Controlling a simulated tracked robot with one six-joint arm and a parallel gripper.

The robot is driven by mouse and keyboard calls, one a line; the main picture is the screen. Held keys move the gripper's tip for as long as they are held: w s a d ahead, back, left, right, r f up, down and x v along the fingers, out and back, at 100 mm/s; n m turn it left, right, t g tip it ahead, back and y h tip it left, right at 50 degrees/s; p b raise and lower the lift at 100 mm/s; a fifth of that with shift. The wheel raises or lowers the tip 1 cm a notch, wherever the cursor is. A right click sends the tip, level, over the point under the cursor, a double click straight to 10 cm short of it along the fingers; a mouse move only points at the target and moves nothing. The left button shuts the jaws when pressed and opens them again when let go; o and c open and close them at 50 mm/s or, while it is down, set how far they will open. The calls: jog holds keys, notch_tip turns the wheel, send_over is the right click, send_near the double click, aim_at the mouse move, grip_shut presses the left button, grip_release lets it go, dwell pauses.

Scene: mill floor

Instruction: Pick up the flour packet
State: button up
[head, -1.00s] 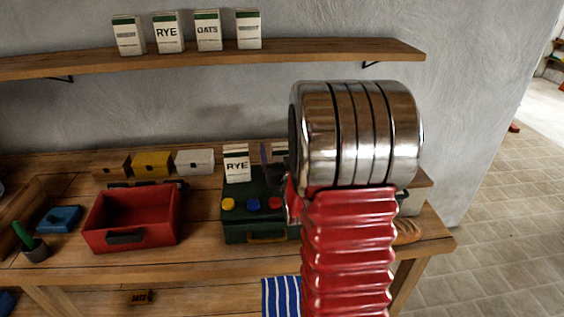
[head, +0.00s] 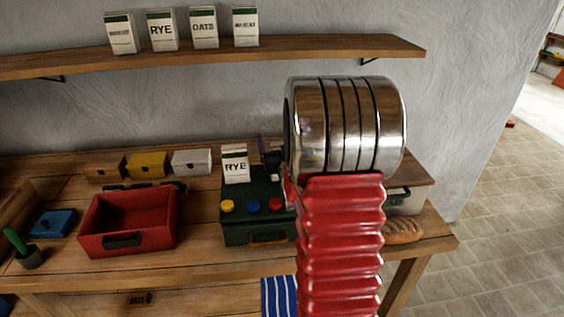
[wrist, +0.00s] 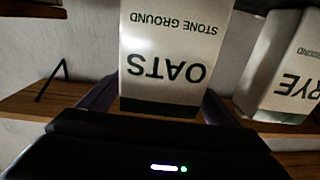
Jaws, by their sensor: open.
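In the wrist view, which is upside down, a white flour packet marked OATS (wrist: 170,60) with a green band stands close in front of my gripper (wrist: 160,102). My gripper is open, with one dark purple finger on each side of the packet; I cannot tell whether they touch it. In the head view my gripper (head: 266,154) is mostly hidden behind my arm, as is the OATS packet. A packet marked RYE (head: 235,164) stands just left of my gripper on a dark green box; it also shows in the wrist view (wrist: 285,65).
Several packets, including another OATS (head: 204,28), stand on the wall shelf (head: 320,48) above. The green box (head: 240,232) has coloured knobs. A red open drawer box (head: 122,220) stands left on the bench, and a bread loaf (head: 404,231) lies right.

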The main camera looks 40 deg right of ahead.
jog(key=c, duration=1.9)
jog(key=shift+r, duration=0.1)
notch_tip(320, 180, up, 10)
dwell(0.5)
